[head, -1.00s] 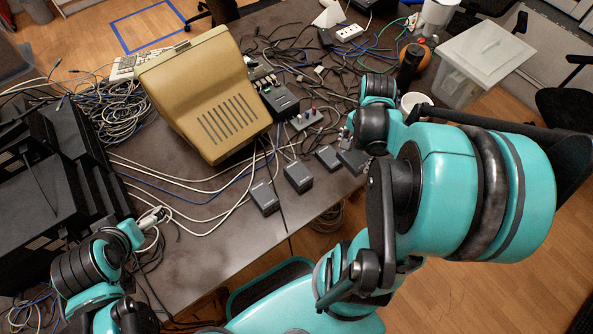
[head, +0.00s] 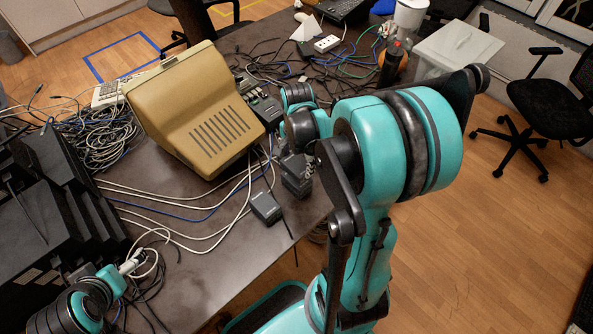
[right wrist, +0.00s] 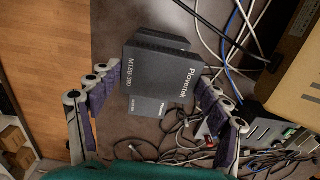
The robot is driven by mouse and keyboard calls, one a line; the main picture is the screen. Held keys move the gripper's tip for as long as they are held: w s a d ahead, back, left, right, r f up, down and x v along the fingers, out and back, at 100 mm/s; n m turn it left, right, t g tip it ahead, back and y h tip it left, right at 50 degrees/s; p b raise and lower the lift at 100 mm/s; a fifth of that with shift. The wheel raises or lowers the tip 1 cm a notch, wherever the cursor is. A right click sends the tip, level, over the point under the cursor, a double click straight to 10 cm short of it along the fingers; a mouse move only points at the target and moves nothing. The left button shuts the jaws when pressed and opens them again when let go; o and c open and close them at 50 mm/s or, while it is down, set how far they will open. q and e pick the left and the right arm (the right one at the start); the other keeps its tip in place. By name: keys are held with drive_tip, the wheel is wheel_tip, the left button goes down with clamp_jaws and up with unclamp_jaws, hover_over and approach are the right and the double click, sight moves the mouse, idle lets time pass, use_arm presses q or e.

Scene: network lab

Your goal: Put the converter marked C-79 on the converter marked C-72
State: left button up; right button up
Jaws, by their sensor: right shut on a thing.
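Small dark grey converters lie near the table's front edge; no C-mark is legible. My right gripper (right wrist: 160,80) is shut on a converter (right wrist: 158,78) with "Plovertek" lettering, between its two fingers. In the head view this converter (head: 293,163) appears just above another converter (head: 297,186); I cannot tell whether they touch. A further converter (head: 265,207) stands apart, to the left. In the right wrist view, parts of other converters show behind the held one, above (right wrist: 160,38) and below (right wrist: 148,107). My left gripper (head: 112,280) is low at left, its fingers unclear.
A beige monitor (head: 200,115) stands close to the left of my right gripper. White and blue cables (head: 190,205) run across the table (head: 215,265). Black boxes (head: 50,210) stack at left. A bottle (head: 391,62) and a lidded bin (head: 455,45) are at the back right.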

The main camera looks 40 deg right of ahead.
sight(297, 164)
wheel_tip(297, 164, down, 3)
drive_tip(key=shift+f+b, duration=0.2)
drive_tip(key=shift+b, duration=0.7)
drive_tip(key=shift+f, duration=0.35)
drive_tip(key=shift+r, duration=0.1)
drive_tip(key=o, duration=1.4)
drive_tip(key=shift+f, duration=0.2)
drive_tip(key=shift+r, duration=0.15)
